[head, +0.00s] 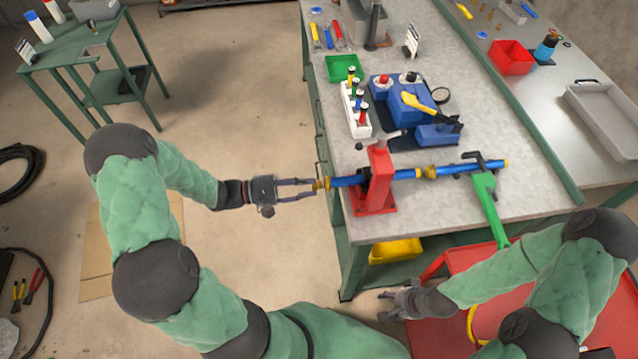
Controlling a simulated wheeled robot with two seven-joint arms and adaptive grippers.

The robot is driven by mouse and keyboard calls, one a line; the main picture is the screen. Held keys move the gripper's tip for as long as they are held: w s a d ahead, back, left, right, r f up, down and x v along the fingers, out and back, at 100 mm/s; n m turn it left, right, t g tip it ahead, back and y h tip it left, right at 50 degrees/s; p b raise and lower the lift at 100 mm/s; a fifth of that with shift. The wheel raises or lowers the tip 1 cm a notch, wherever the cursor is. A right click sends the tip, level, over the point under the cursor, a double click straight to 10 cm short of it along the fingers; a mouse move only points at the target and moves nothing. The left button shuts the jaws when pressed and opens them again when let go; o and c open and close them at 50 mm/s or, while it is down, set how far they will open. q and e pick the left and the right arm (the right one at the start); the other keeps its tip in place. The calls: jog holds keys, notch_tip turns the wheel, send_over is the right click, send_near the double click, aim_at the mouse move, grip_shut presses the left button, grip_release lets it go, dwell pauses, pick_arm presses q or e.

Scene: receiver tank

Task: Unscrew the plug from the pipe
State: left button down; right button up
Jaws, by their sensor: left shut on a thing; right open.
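A blue pipe (347,181) runs sideways through a red vise (379,180) at the front edge of the workbench. A brass-coloured plug (321,184) sits at the pipe's left end. My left gripper (314,187) comes in from the left, in line with the pipe, and its fingers are shut on the plug. Whether the plug's thread is still in the pipe cannot be seen. My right gripper (386,304) is open and empty, low in front of the bench and left of the red cart. It is well apart from the pipe.
A red cart (430,335) stands at the front right.

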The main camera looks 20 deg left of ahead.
pick_arm(q)
jog(key=v, duration=0.5)
jog(key=shift+a, duration=0.25)
dwell(0.3)
